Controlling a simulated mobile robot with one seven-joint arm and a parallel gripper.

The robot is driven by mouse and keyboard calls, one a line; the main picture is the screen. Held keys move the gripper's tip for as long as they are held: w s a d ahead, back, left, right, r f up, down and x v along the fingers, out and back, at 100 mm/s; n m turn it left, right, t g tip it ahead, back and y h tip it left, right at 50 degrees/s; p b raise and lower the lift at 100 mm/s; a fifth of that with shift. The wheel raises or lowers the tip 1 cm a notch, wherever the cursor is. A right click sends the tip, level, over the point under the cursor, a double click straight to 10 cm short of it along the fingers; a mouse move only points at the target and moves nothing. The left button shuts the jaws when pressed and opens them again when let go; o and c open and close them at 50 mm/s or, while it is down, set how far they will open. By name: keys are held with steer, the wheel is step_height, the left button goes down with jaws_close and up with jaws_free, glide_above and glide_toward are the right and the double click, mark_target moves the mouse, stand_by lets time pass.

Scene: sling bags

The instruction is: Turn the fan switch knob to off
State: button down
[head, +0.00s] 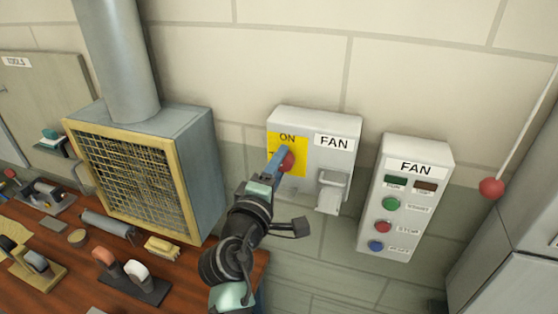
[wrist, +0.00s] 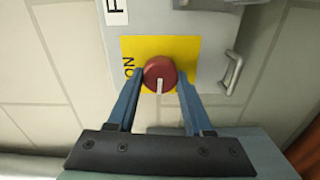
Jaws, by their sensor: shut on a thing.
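The red round fan switch knob (wrist: 160,72) sits on a yellow plate (wrist: 185,45) on the grey fan box. Its white pointer line points down toward my gripper in the wrist view, about a quarter turn from the ON label (wrist: 128,68). In the head view, the knob (head: 288,161) is partly hidden by my gripper (head: 279,163). My gripper (wrist: 161,78) has its two blue fingers on either side of the knob, shut on it. No OFF label can be made out.
A latch-like handle (head: 331,190) sticks out right of the knob. A second FAN box (head: 405,215) with coloured buttons hangs further right. A mesh-fronted duct box (head: 185,165) stands left, above a wooden bench (head: 190,290) with several tools.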

steer(key=shift+n, duration=0.6)
steer(key=shift+c, duration=1.5)
jaws_free()
steer(key=b+v, duration=0.4)
steer(key=v, duration=0.9)
steer(key=shift+r, duration=0.15)
